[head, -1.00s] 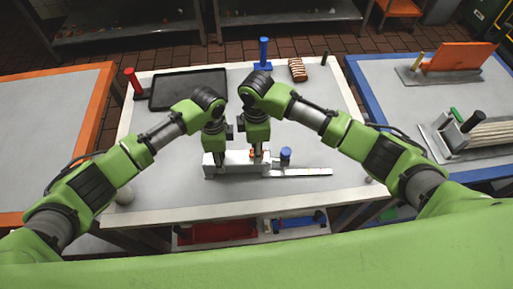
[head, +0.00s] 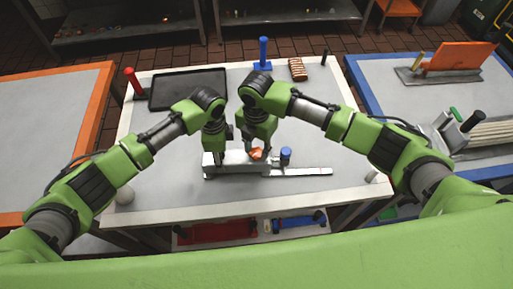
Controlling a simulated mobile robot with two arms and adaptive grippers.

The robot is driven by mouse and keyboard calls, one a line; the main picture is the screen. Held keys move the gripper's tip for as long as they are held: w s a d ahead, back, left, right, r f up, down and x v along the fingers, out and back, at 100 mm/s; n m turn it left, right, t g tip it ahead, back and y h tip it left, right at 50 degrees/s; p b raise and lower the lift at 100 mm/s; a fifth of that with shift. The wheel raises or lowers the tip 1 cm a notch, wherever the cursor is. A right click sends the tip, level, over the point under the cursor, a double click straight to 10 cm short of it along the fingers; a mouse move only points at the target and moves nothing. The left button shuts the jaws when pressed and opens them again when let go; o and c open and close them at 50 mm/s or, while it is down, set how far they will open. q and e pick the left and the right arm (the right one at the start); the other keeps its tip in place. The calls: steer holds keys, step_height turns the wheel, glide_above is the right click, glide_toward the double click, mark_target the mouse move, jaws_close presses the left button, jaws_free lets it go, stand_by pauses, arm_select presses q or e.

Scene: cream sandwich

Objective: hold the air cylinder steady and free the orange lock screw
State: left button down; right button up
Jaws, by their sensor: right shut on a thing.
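The air cylinder (head: 238,168) is a pale grey block with a flat bar reaching right, lying near the front middle of the table. The orange lock screw (head: 257,154) shows at its top, right of the middle. My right gripper (head: 256,149) points down and is shut on the orange lock screw. Whether the screw still touches the cylinder is unclear. My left gripper (head: 217,157) points down at the left part of the cylinder; its fingertips are small and partly hidden, so its opening cannot be told.
A blue knob (head: 286,153) stands just right of my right gripper. A black tray (head: 188,89), a red bottle-like thing (head: 133,83), a blue stand (head: 263,55) and a brown ridged block (head: 297,69) lie at the table's back. The white table (head: 330,130) is clear at right.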

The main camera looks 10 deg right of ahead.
mark_target(257, 152)
steer(key=shift+w+n, duration=0.1)
steer(key=shift+n, duration=1)
steer(key=o, duration=1.1)
step_height(257, 152, up, 12)
steer(key=shift+c, duration=1.3)
